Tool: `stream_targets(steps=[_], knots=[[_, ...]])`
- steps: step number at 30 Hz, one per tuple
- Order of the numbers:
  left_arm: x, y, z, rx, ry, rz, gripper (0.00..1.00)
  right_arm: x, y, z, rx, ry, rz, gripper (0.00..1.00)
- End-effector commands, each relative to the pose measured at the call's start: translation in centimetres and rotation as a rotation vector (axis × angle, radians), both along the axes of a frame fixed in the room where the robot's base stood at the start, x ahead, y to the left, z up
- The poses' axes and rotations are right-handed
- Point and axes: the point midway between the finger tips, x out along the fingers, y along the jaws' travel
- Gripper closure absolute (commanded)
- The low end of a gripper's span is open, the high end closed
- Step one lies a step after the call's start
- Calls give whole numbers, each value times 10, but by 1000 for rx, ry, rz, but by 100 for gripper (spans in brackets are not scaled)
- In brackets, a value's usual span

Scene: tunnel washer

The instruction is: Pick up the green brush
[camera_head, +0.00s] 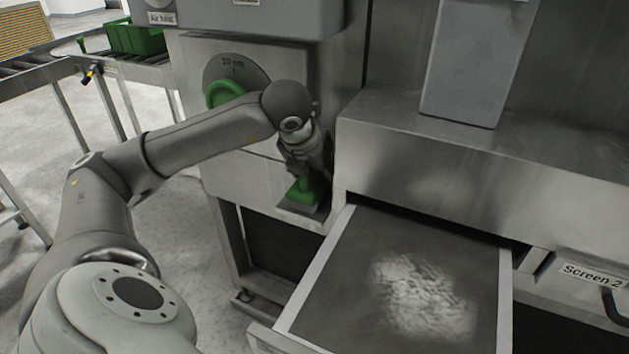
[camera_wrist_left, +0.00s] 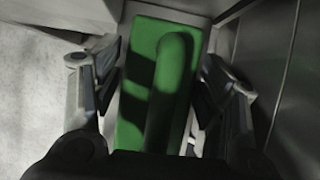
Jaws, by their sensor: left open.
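The green brush (camera_head: 304,192) rests on a small metal ledge (camera_head: 318,217) at the side of the machine, left of the pulled-out drawer. My left gripper (camera_head: 300,175) is right over it and hides its upper part in the head view. In the left wrist view the brush (camera_wrist_left: 172,75) is a green block with a raised rounded handle, lying between the two fingers of my left gripper (camera_wrist_left: 160,95). The fingers are spread, one on each side, with gaps to the handle. My right gripper is not in view.
A pulled-out screen drawer (camera_head: 340,280) with pale fluff lies right of the ledge. A green ring handle (camera_head: 224,93) is on the machine front. A grey box (camera_head: 474,60) stands on top. A closed drawer labelled "Screen 2" (camera_head: 590,277) is at right. A green crate (camera_head: 135,38) sits on rollers.

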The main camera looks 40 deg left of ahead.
Motion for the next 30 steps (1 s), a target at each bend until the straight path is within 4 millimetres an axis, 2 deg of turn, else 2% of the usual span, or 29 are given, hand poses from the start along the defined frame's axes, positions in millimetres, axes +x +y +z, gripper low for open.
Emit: stream_targets(steps=[1,10,23,29,30], knots=[[0,0,0,0,0,0,35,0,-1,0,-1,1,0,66],[0,0,0,0,0,0,73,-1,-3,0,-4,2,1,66],[0,0,9,0,-3,1,73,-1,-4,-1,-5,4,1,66],[1,-1,33,-3,-8,1,73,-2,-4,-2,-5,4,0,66],[-5,-2,42,0,-8,0,73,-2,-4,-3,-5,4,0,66]])
